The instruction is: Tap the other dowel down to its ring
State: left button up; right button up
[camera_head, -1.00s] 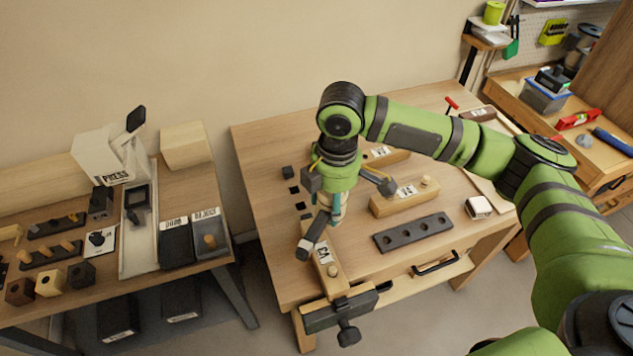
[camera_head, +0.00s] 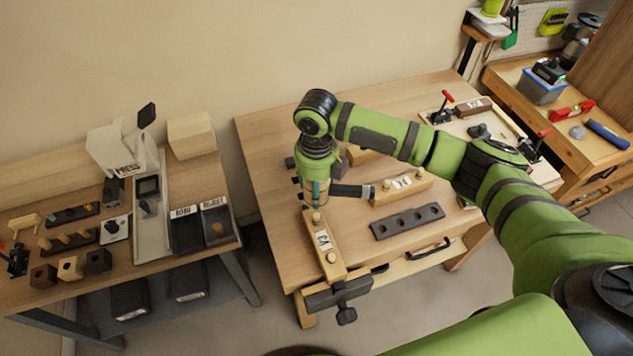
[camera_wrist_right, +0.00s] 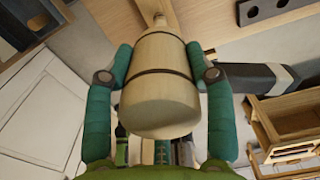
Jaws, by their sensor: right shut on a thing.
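A pale wooden block (camera_head: 323,246) is held in the dark vise (camera_head: 340,292) at the table's front edge. Two dowels stand in it, a far one (camera_head: 316,217) and a near one (camera_head: 331,257); any ring marks are too small to see. My right gripper (camera_head: 315,190) is shut on a wooden mallet (camera_wrist_right: 157,80) with dark bands, just above and behind the far dowel. In the wrist view a dowel tip (camera_wrist_right: 160,19) shows beyond the mallet; I cannot tell which. My left gripper is not in view.
Another wooden block (camera_head: 402,187) and a dark strip with holes (camera_head: 407,222) lie right of the vise block. A left bench carries a press (camera_head: 122,150), trays and small blocks. Red-handled clamps (camera_head: 441,110) stand at the back right.

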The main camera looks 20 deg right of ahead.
jog(key=shift+f+b, duration=0.65)
jog(key=shift+f, duration=0.55)
notch_tip(320, 180, down, 2)
jog(key=shift+f+b, duration=0.2)
jog(key=shift+b, duration=0.95)
jog(key=shift+r, duration=0.1)
jog(key=shift+r+p, duration=0.1)
jog(key=shift+p, duration=0.3)
jog(key=shift+f, duration=0.25)
